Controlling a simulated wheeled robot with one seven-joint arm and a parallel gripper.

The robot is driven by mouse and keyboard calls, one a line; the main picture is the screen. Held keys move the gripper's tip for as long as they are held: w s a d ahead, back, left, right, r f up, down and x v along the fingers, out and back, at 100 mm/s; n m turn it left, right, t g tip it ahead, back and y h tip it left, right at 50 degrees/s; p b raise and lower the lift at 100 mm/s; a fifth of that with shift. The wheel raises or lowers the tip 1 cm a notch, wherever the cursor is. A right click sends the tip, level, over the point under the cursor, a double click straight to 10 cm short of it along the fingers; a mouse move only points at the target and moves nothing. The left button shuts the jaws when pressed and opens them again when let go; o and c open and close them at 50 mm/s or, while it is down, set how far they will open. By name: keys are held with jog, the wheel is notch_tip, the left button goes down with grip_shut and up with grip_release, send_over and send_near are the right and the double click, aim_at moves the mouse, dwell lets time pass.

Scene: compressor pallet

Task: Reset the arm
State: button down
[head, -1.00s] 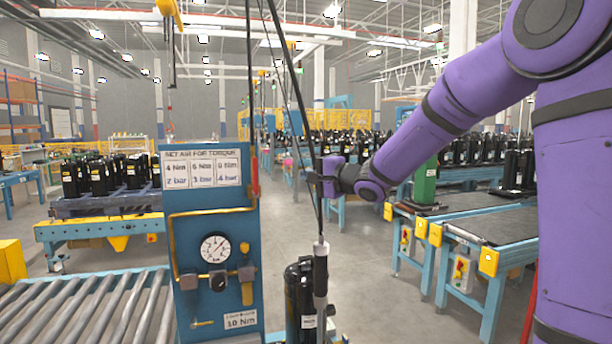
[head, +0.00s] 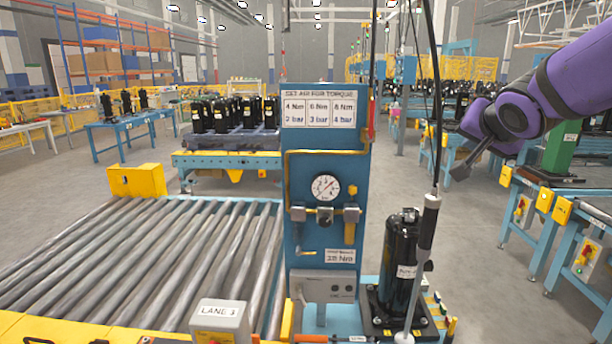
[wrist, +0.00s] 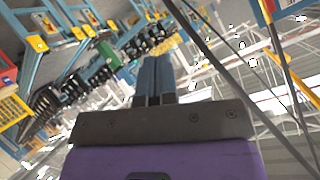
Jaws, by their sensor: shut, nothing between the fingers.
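My purple arm reaches in from the right edge of the head view. My gripper (head: 460,172) hangs in the air right of the blue torque panel, its fingers pointing down and left. In the wrist view the two fingers of my gripper (wrist: 156,80) lie together, shut and empty. A hanging torque tool (head: 427,235) on a cable stands left of and below my gripper, apart from it. A black compressor (head: 399,262) stands upright beside that tool.
The blue panel (head: 373,130) with a pressure gauge (head: 326,188) stands mid-view. A roller conveyor (head: 150,255) lies to its left. Cables (wrist: 215,65) cross near my gripper. Grey floor between is open.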

jog(key=s+f+n+g+y, duration=0.1)
jog(key=s+f+n+g, duration=0.2)
jog(key=s, duration=1)
jog(key=s+a+f+n+g, duration=0.1)
jog(key=s+f+n+g, duration=0.2)
jog(key=s, duration=1)
jog(key=shift+a+f+n+g+y, duration=0.15)
jog(key=shift+n+g+y, duration=0.25)
jog(key=shift+n+g, duration=0.15)
jog(key=shift+w, duration=0.1)
